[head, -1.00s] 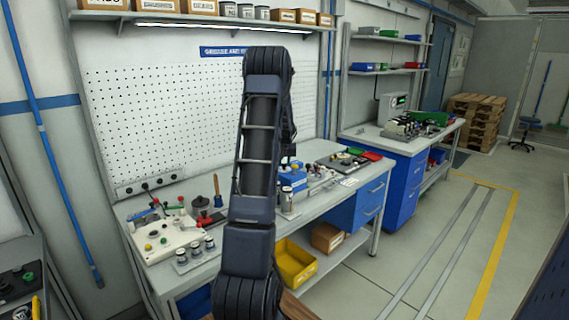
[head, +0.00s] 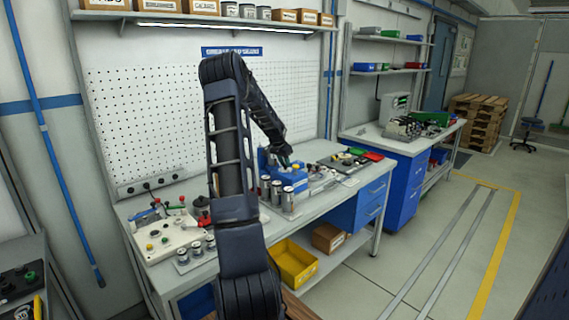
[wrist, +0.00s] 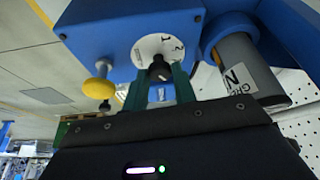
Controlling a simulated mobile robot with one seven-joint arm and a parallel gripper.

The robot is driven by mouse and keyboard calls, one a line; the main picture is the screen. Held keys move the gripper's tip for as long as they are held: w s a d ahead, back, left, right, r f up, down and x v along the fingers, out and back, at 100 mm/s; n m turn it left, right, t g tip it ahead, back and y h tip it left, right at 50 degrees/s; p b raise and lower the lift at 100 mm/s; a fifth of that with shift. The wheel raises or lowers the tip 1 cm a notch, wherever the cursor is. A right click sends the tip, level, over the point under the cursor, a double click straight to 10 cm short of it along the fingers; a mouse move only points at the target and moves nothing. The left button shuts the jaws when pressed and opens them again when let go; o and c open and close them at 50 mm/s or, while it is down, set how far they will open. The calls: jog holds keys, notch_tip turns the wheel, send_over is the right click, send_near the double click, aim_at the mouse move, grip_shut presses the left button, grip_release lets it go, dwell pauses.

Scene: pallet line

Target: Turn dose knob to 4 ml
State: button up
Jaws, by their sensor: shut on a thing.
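The blue dosing unit (head: 291,182) stands on the bench in the head view, and its blue housing (wrist: 105,40) fills the upper part of the wrist view. The black dose knob (wrist: 159,67) sits in the middle of a round white dial (wrist: 150,46) with dark figures. My gripper (wrist: 161,82) has its two green fingers shut on the knob, one on each side. It also shows at the unit in the head view (head: 286,160). The knob's pointer and much of the lower dial are hidden, so I cannot read the setting.
A yellow button (wrist: 97,88) sticks out left of the dial. A grey labelled cylinder (wrist: 243,72) hangs in a blue holder to the right. Several metal cans (head: 277,192) stand in front of the unit, and a white fixture panel (head: 165,240) lies left on the bench.

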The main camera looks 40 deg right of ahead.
jog(key=shift+w+a+m, duration=0.1)
jog(key=shift+m, duration=0.4)
jog(key=shift+g, duration=0.3)
jog(key=o, duration=1)
jog(key=v, duration=1)
jog(key=shift+r, duration=0.35)
